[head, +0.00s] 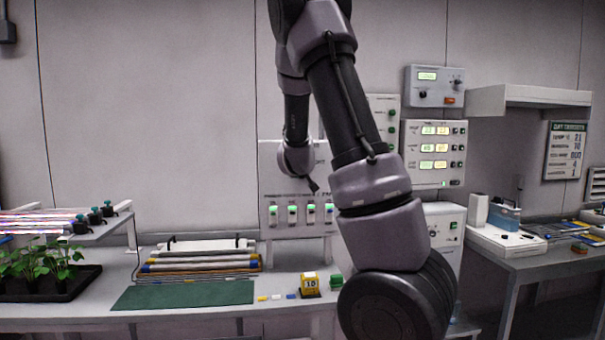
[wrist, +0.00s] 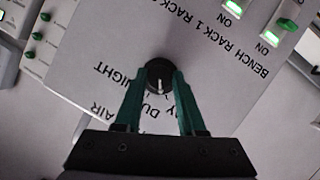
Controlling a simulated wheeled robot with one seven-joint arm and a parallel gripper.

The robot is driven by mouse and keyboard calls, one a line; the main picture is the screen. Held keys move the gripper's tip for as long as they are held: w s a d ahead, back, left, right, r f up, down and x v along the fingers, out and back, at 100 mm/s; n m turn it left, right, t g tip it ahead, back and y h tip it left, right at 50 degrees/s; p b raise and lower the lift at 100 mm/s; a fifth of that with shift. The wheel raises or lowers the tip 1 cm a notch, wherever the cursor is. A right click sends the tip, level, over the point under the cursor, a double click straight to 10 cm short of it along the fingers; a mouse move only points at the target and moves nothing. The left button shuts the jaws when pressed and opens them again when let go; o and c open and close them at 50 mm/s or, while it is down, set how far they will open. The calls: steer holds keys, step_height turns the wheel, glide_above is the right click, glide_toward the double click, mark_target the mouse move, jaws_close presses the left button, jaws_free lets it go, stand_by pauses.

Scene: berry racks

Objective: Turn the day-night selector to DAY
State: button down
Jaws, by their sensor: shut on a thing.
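The day-night selector (wrist: 158,72) is a round dark knob with a white pointer line, on a pale panel (wrist: 95,55) in the wrist view. The panel appears upside down there. The pointer line faces the bottom of the picture, toward lettering beginning "DU"; lettering ending "IGHT" is to the left. My gripper (wrist: 157,78) has its green fingers on either side of the knob and is shut on it. The fingers partly cover the lettering. In the head view my arm reaches the white switch panel (head: 283,222); the knob cannot be made out there.
Rack switches with green lights (wrist: 235,8) sit on the same panel at upper right in the wrist view. Control boxes (head: 434,87) hang to the right.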

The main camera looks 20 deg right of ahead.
steer(key=shift+f+n+h, duration=0.1)
steer(key=shift+n+h, duration=0.5)
steer(key=shift+n, duration=0.3)
steer(key=c, duration=0.5)
jaws_free()
steer(key=v, duration=1.1)
steer(key=shift+w+f, duration=0.1)
